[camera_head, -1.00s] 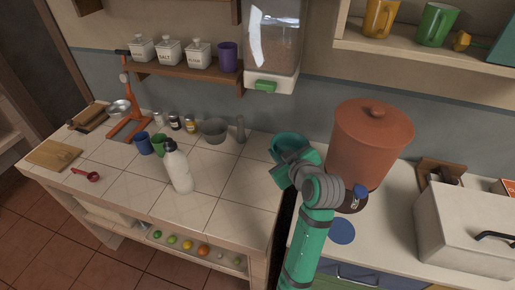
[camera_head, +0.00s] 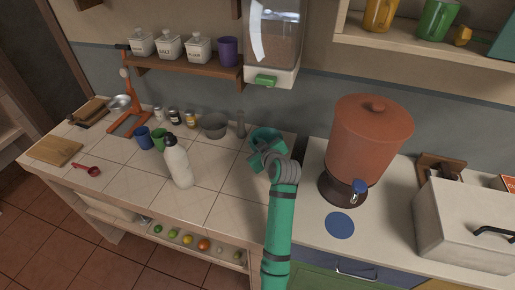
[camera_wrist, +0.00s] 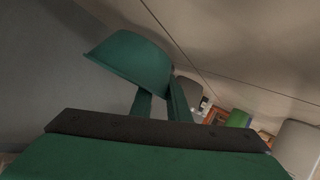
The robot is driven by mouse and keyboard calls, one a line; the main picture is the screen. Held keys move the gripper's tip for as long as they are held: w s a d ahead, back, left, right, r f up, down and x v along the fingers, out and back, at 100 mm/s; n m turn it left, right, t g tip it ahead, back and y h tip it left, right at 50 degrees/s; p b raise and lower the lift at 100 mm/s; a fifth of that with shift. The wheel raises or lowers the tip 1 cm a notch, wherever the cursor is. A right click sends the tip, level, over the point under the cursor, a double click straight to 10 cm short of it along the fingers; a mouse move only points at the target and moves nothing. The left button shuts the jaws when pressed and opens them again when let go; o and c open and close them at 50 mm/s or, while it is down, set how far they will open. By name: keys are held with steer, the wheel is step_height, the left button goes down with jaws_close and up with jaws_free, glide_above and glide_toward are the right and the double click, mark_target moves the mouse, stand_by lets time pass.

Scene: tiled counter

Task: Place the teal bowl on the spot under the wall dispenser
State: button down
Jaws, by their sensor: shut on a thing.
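The teal bowl (camera_head: 266,134) is at the back right of the tiled counter in the head view, partly hidden behind my gripper (camera_head: 264,146). My gripper is shut on the bowl's rim. In the wrist view the bowl (camera_wrist: 130,60) sits tilted in the picture at the ends of my gripper's fingers (camera_wrist: 162,100). I cannot tell whether its base touches the counter. The wall dispenser (camera_head: 272,40), clear with a green outlet (camera_head: 265,81), hangs above the back of the counter. The bowl is below and close to the outlet in the picture. No marked spot shows beneath it.
A grey mortar (camera_head: 214,125) and pestle (camera_head: 240,126) stand just left of the bowl. A white bottle (camera_head: 177,162) stands farther left. A terracotta drink urn (camera_head: 370,140) stands right, with a blue disc (camera_head: 340,225) before it. The counter's front middle is clear.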

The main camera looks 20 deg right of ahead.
step_height(320, 180, down, 2)
steer(key=shift+f, duration=0.2)
steer(key=c, duration=1.7)
jaws_free()
steer(key=shift+o, duration=0.2)
steer(key=v, duration=1.2)
